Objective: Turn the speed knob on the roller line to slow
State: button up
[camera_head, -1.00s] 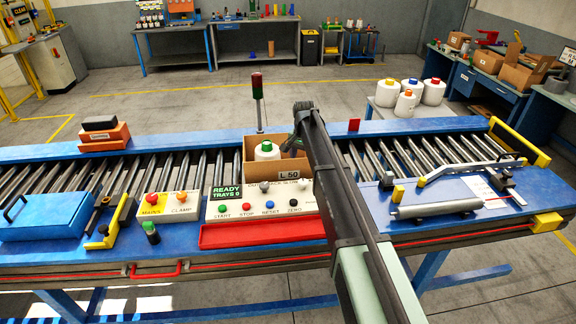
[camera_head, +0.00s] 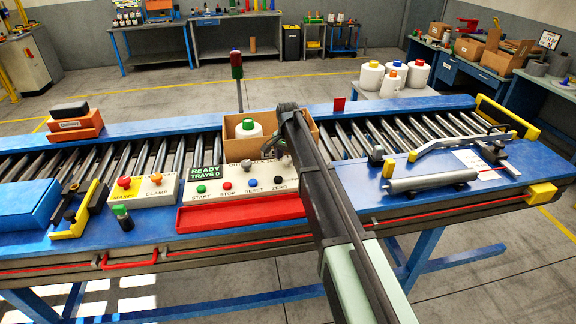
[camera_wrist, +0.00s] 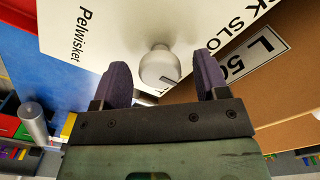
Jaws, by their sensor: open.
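The speed knob (camera_wrist: 158,67) is a round silver knob with a dark pointer mark, on a white panel (camera_wrist: 95,35) with partly visible lettering ending in "SLO". My gripper (camera_wrist: 162,77) is open, with one dark finger on each side of the knob in the wrist view. I cannot tell whether the fingers touch it. In the head view my gripper (camera_head: 272,148) is over the back of the white control panel (camera_head: 240,181), in front of the cardboard box.
Buttons, a red tray (camera_head: 240,217) and a metal roller (camera_head: 430,181) lie nearby on the blue line.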

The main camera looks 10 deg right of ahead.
jog(key=shift+r, duration=0.15)
jog(key=shift+c, duration=0.3)
jog(key=c, duration=0.9)
jog(key=shift+o, duration=0.2)
jog(key=shift+n, duration=0.3)
jog(key=n, duration=0.4)
jog(key=shift+n, duration=2.1)
